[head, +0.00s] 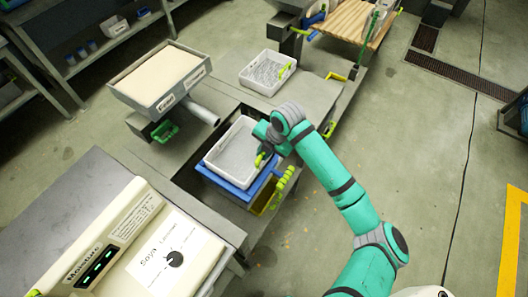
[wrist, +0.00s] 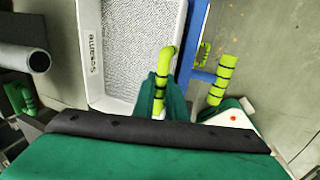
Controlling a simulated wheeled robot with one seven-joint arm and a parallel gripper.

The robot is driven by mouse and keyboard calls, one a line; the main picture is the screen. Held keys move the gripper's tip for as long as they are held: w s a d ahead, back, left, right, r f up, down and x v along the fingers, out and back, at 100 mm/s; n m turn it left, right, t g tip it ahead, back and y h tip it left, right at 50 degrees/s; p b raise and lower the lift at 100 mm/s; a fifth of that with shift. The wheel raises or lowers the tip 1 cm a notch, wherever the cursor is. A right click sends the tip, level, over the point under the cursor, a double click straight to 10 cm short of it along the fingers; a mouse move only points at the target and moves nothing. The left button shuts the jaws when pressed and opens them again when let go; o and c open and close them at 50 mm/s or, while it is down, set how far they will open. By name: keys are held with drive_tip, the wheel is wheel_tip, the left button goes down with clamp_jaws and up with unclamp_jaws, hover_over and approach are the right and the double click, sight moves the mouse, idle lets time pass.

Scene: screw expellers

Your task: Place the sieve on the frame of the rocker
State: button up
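The sieve is a white tray (head: 235,153) with a grey mesh floor and a lime handle on its right side. It is over the blue frame of the rocker (head: 228,184), whose blue edge shows along the front and right. I cannot tell whether the sieve rests fully on it. In the wrist view the sieve (wrist: 92,62) fills the upper middle, beside a blue bar of the frame (wrist: 186,55). My gripper (wrist: 161,95) has its teal fingers closely on both sides of the sieve's handle and looks shut on it. In the head view my gripper (head: 265,156) is at the sieve's right edge.
Another white tray (head: 252,85) with a lime handle stands farther back on the bench. A sand-filled box (head: 163,103) and a grey pipe (head: 201,111) are at left. A cream machine (head: 105,250) is front left. A lime grip (head: 284,186) sticks up right of the frame.

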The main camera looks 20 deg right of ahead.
drive_tip(key=o, duration=0.4)
drive_tip(key=shift+r, duration=0.1)
drive_tip(key=v, duration=1.2)
drive_tip(key=shift+s, duration=0.15)
